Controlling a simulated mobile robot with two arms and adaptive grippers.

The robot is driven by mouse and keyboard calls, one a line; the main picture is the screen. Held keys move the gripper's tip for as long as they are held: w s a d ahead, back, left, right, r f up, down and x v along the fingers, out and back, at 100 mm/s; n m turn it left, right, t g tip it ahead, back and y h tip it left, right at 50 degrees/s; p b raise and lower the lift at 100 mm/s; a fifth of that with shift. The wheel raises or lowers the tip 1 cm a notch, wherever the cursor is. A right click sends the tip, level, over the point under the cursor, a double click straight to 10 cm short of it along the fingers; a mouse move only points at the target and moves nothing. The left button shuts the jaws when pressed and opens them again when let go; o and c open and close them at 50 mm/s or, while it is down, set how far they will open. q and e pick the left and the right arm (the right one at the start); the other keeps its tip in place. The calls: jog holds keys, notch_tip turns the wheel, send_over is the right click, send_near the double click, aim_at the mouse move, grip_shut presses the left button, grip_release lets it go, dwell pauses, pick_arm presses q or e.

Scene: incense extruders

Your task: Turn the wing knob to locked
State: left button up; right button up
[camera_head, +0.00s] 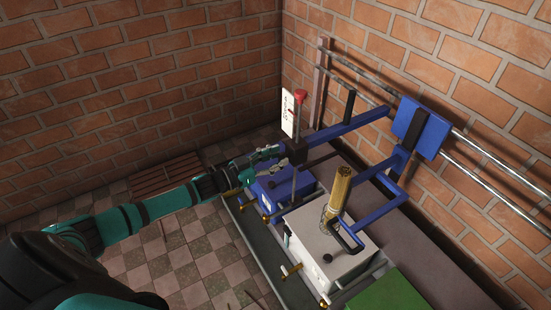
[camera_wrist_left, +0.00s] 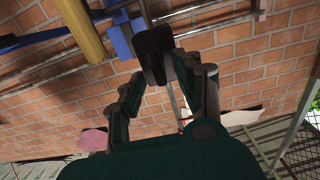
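My left gripper (camera_head: 271,160) reaches in from the left, beside a thin upright rod above the blue box. In the left wrist view the fingers of the gripper (camera_wrist_left: 160,68) stand apart, with a dark block (camera_wrist_left: 153,45) between or just beyond their tips. I cannot tell whether they grip it. A dark bar (camera_head: 317,160) shows by the rod in the head view; I cannot tell if it is the same piece. No part is clearly recognisable as the wing knob, and its lock position is unreadable. My right gripper is out of view.
A red knob (camera_head: 300,96) tops the rod, by a white label (camera_head: 287,113). A blue box (camera_head: 283,186) and a white box (camera_head: 322,246) stand on the bench. A golden cylinder (camera_head: 339,190) and blue arms (camera_head: 355,123) rise close by. Tiled floor (camera_head: 190,256) lies left.

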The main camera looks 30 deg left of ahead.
pick_arm(q)
jog(key=shift+c, duration=0.2)
grip_shut()
